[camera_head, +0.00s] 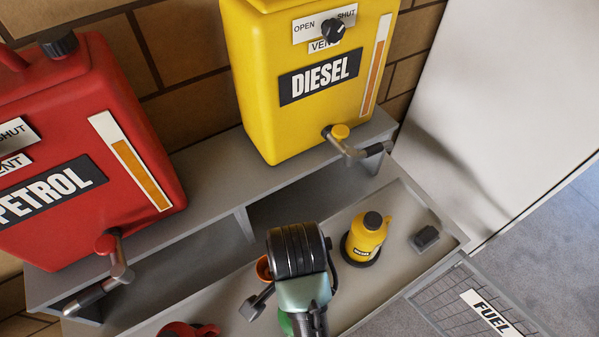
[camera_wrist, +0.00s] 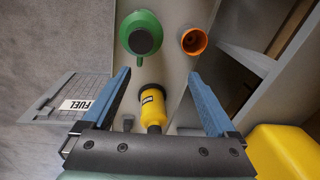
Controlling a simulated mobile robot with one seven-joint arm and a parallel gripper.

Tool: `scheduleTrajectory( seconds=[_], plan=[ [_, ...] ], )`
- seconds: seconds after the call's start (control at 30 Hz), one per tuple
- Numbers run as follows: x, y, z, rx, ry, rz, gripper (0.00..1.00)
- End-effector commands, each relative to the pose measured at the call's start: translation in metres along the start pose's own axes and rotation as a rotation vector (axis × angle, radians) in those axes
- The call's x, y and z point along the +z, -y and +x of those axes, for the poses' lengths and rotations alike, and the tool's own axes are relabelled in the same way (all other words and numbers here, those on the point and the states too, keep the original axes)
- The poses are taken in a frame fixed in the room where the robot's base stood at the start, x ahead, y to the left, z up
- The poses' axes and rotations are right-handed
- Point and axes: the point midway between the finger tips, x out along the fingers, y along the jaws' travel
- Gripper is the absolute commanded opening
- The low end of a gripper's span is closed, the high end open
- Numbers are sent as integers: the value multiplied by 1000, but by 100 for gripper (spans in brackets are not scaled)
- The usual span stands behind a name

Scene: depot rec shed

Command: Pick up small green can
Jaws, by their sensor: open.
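The small green can (camera_wrist: 136,18) shows in the wrist view at the top, seen from above, with a dark round top. In the head view only a sliver of green (camera_head: 285,322) shows beside my arm; the rest is hidden. My gripper (camera_wrist: 158,74) is open, with its two blue fingers apart and nothing held between them. The green can lies above the fingertips in the wrist view, outside the gap.
A small yellow can (camera_head: 366,238) stands on the grey tray (camera_head: 400,200) with a dark block (camera_head: 426,238) to its right. An orange cup (camera_wrist: 193,41) is near the green can. A red can (camera_head: 188,329) is at the bottom. Petrol (camera_head: 90,150) and diesel (camera_head: 300,110) tanks stand behind.

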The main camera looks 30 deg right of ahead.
Motion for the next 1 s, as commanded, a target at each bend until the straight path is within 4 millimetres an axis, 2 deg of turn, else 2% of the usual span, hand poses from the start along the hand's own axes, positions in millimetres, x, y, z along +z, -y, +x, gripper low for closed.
scheduleTrajectory(
  seconds=[0.03, 0.17, 0.5, 0.77, 1.0],
  plan=[
    [4, -14, 0, 51, 23, 34, 92],
    [9, -30, 16, 106, 47, 70, 92],
    [12, -35, 72, 102, 46, 68, 92],
    [13, -38, 89, 102, 45, 67, 92],
    [15, -43, 120, 101, 45, 67, 92]
  ],
)
